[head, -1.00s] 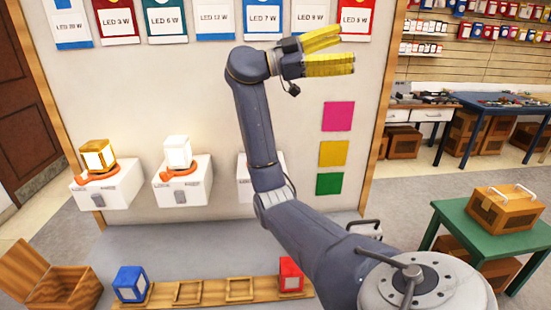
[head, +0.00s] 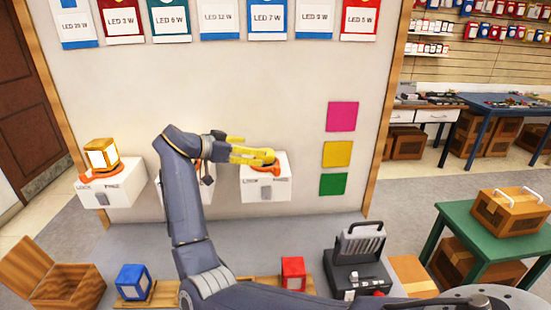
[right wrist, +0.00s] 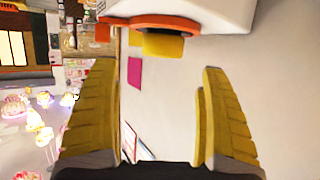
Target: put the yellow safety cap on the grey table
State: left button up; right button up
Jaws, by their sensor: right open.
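The yellow safety cap (right wrist: 163,43) sits on an orange ring on a white wall box, at the top of the right wrist view. In the head view, the cap (head: 268,153) is partly hidden by my yellow fingers at the right-hand box. My right gripper (right wrist: 155,75) is open and empty, with the cap just beyond its fingertips and roughly in line with the gap. It also shows in the head view (head: 258,147), reaching in from the left of the box. The grey table (head: 255,238) lies below the boxes. My left gripper is not in view.
A blue cube (head: 132,282) and a red cube (head: 293,272) stand on a wooden strip. A black device (head: 358,270) and an open wooden box (head: 50,278) flank them. Some table behind the strip is bare.

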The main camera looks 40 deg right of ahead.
aim_at(265, 158)
jog(key=shift+a+f, duration=0.15)
jog(key=shift+f, duration=0.15)
jog(key=shift+w+d+f, duration=0.1)
jog(key=shift+d+f, duration=0.05)
jog(key=shift+d, duration=0.05)
jog(key=shift+x, duration=3.35)
jog(key=c, duration=1.2)
